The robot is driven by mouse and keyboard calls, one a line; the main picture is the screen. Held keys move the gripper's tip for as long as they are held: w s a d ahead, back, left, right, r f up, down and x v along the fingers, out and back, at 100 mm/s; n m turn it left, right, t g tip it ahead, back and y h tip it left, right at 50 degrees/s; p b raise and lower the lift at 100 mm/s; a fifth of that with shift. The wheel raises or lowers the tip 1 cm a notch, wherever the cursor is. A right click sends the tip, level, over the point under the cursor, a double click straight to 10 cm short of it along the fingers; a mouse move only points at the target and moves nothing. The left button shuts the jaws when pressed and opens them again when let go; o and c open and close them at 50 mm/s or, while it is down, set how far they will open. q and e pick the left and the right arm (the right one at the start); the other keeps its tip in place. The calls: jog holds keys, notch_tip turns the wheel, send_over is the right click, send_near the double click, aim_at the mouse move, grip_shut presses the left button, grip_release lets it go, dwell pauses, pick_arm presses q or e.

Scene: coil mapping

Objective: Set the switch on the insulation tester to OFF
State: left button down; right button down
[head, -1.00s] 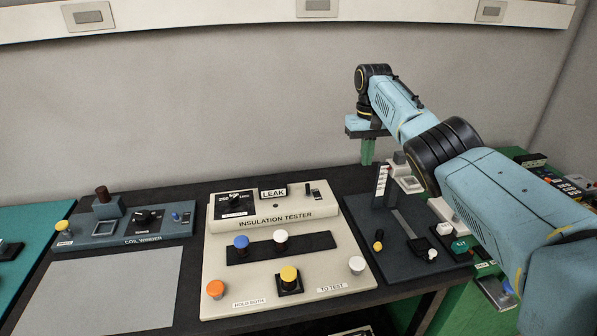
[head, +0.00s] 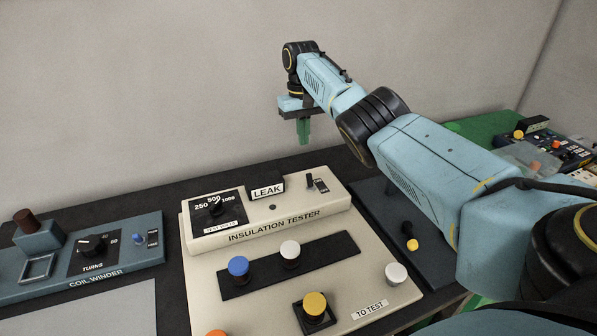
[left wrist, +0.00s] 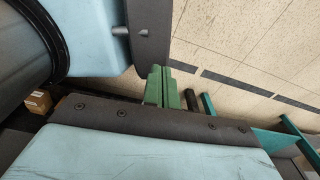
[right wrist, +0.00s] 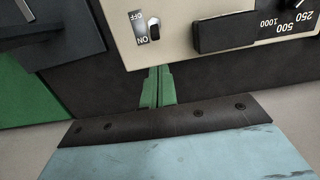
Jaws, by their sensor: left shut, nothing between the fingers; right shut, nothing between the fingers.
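The cream insulation tester (head: 270,235) stands in the middle of the table. Its small ON/OFF switch (head: 310,181) is at the top right of its raised back panel. In the right wrist view the switch (right wrist: 154,28) shows upside down beside its ON and OFF marks; its lever position is hard to tell. My right gripper (head: 303,138) is shut and empty, its green fingers pointing down above and behind the tester's back edge, apart from the switch. In the right wrist view its fingers (right wrist: 158,75) are just behind the tester. My left gripper (left wrist: 160,72) is shut and empty over the floor.
The LEAK sign (head: 267,189) and the voltage dial (head: 216,206) are left of the switch. Coloured buttons stand on the tester's front. The coil winder (head: 90,255) is to the left. A dark panel (head: 375,205) is to the right, partly behind my right arm.

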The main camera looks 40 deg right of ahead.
aim_at(310, 180)
jog(key=f, duration=0.6)
jog(key=s+f+b, duration=0.1)
jog(key=f, duration=0.2)
jog(key=shift+a+f, duration=0.15)
jog(key=shift+f, duration=0.25)
